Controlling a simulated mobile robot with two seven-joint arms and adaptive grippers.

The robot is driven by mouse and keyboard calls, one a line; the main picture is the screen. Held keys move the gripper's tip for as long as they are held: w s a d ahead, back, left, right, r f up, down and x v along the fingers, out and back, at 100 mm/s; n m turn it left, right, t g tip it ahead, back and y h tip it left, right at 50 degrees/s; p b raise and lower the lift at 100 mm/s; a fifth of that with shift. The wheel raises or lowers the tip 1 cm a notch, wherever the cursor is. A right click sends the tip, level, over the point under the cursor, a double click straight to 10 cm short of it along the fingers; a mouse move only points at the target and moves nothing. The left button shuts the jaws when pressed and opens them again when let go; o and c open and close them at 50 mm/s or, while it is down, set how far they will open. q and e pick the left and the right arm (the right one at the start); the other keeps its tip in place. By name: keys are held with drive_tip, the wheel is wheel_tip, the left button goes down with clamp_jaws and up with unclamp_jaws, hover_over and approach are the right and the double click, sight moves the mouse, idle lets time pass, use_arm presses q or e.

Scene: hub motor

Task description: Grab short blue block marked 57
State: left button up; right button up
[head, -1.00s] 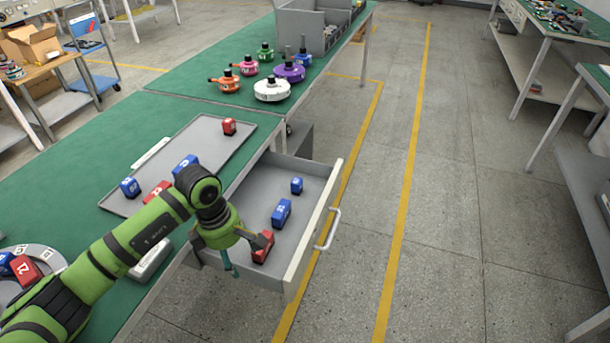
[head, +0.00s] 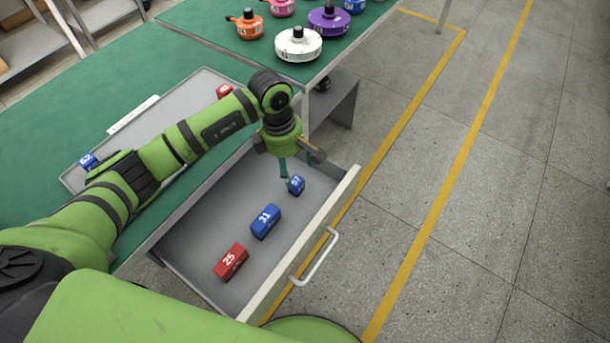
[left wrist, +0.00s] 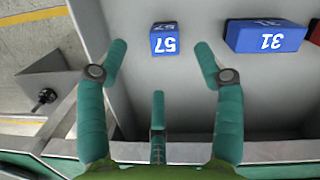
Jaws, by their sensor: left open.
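The short blue block marked 57 (head: 296,185) stands in the open drawer near its far end; it also shows in the left wrist view (left wrist: 164,39). My left gripper (head: 300,170) is over that end of the drawer, close to the block. In the left wrist view its teal fingers (left wrist: 160,58) are spread wide and empty, and the block lies ahead, between their lines, apart from them. A longer blue block marked 31 (head: 265,221) lies in the middle of the drawer, also at the upper right of the left wrist view (left wrist: 268,37). My right gripper is not in view.
A red block marked 25 (head: 231,261) lies at the drawer's near end. The drawer (head: 203,218) has a front wall with a handle (head: 316,256). A grey tray (head: 187,90) and several hub motors, one white (head: 298,45), stand on green tables.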

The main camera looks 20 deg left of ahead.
sight(296, 181)
use_arm(q)
drive_tip(key=f, duration=0.2)
drive_tip(key=s+f+p, duration=0.1)
drive_tip(key=shift+d, duration=0.3)
drive_tip(key=shift+d+f, duration=0.2)
drive_tip(key=shift+f, duration=0.95)
drive_tip(key=shift+w+f, duration=0.1)
drive_tip(key=shift+f, duration=0.15)
drive_tip(key=c, duration=1.4)
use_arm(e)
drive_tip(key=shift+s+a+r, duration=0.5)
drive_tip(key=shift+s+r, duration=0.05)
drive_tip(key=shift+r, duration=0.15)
